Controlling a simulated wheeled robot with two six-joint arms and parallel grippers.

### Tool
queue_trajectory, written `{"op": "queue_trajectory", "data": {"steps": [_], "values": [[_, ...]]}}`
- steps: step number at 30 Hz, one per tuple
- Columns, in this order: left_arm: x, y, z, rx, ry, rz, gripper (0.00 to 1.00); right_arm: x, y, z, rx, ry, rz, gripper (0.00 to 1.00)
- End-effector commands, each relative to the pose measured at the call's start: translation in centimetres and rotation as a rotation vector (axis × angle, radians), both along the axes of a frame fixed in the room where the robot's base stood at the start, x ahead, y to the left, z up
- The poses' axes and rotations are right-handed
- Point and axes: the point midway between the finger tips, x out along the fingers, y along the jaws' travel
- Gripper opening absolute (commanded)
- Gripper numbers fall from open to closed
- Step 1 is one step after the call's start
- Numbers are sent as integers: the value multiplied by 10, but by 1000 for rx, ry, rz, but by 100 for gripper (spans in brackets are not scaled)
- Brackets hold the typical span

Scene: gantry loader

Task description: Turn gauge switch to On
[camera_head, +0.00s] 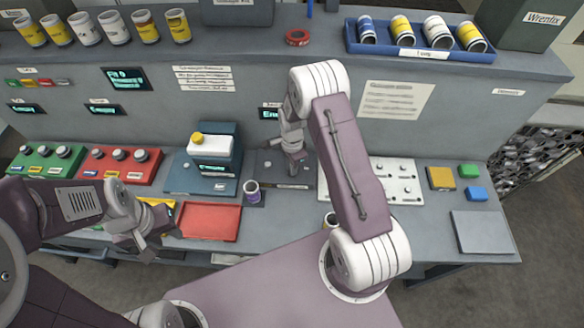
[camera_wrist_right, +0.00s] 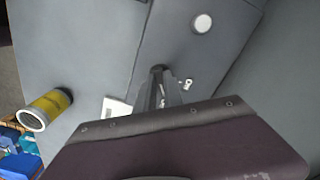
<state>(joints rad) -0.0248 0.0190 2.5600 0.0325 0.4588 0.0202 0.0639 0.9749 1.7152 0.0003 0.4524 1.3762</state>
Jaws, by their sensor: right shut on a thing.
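My right gripper (camera_head: 294,165) reaches down onto a dark grey panel (camera_head: 268,163) at the middle of the bench. In the right wrist view the right gripper (camera_wrist_right: 158,88) is shut on a small dark knob (camera_wrist_right: 157,70), which appears to be the gauge switch. The fingers hide most of the knob, and its setting cannot be read. A white round part (camera_wrist_right: 202,23) shows on the grey surface nearby. My left gripper (camera_head: 145,238) hangs by the front edge of the bench, near the red tray (camera_head: 210,222); its opening is unclear.
Red (camera_head: 120,165) and green (camera_head: 45,160) control boxes are farther left.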

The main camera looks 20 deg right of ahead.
Motion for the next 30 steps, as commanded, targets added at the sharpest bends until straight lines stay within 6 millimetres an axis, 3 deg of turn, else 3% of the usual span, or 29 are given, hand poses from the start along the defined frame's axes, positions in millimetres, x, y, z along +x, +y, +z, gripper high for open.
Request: {"op": "queue_trajectory", "data": {"steps": [21, 22, 24, 30], "values": [[0, 0, -2, 0, 0, 0, 36, 2, 0, 1, 0, -5, -75, 0], [0, 0, -2, 0, 0, 0, 36, 2, 0, 1, 0, -5, -75, 14], [0, 0, -2, 0, 0, 0, 36, 2, 0, 1, 0, -5, -75, 34], [0, 0, -2, 0, 0, 0, 36, 1, 0, 1, -1, -3, -73, 34]]}}
